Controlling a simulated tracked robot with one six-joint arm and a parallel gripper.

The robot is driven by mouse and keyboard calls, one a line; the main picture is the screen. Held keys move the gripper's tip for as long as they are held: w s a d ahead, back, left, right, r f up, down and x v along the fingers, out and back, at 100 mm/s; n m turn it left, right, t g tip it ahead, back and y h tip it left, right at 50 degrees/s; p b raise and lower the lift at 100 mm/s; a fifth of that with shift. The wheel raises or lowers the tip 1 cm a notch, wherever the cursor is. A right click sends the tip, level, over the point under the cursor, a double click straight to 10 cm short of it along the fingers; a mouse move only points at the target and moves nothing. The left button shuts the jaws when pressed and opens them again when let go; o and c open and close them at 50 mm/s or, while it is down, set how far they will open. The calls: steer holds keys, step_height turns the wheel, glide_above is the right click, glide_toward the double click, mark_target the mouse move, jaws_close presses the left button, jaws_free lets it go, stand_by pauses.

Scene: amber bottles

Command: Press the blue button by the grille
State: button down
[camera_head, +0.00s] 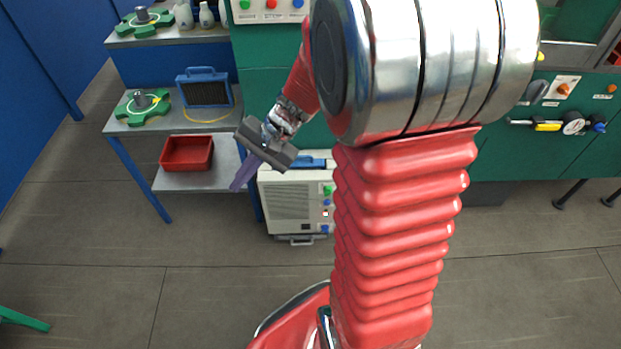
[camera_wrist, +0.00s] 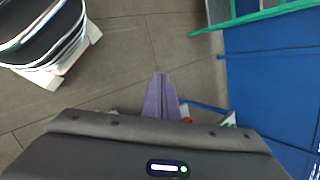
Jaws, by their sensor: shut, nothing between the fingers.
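The grille (camera_head: 287,203) is on the front of a pale box unit that stands on the floor in the head view. A blue button (camera_head: 325,228) is low on the strip of small controls to the right of the grille, close to my arm's red sleeve. My gripper (camera_head: 238,186) has purple fingers, shut and empty. In the head view it points down and left, just left of the pale unit and apart from the button. In the wrist view the shut fingertips (camera_wrist: 158,76) point over grey floor, and neither the button nor the grille can be made out there.
A green button (camera_head: 328,190) is higher on the same strip. A blue-legged bench (camera_head: 170,121) stands left of the unit, with a red tray (camera_head: 187,153) on its lower shelf. Green cabinets (camera_head: 490,150) line the back. The floor in front (camera_head: 220,260) is clear.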

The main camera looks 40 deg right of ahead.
mark_target(327, 203)
steer(key=w+d+f+m+t, duration=0.4)
steer(key=d+f+m, duration=0.45)
steer(key=f, duration=0.35)
steer(key=w+d+f+m+t, duration=0.4)
steer(key=d+f+m, duration=0.4)
steer(key=f, duration=0.5)
steer(key=s+d+f+m+h, duration=0.2)
steer(key=s+d+f+m, duration=0.1)
steer(key=f, duration=0.5)
steer(key=s+d+f+m+t+h, duration=0.1)
steer(key=s+d+f+m, duration=0.3)
steer(key=f, duration=0.4)
steer(key=s+d+f+m+t+h, duration=0.1)
steer(key=s+d+f+m+h, duration=0.2)
steer(key=f, duration=0.5)
steer(key=shift+s+d+f+m+h, duration=0.3)
steer(key=shift+s+d+f+m, duration=0.1)
steer(key=shift+s+d, duration=0.3)
steer(key=w+d, duration=0.4)
steer(key=w, duration=0.3)
steer(key=shift+w+d, duration=0.15)
steer(key=shift+d, duration=0.2)
steer(key=shift+w+d, duration=0.25)
steer(key=shift+w, duration=0.15)
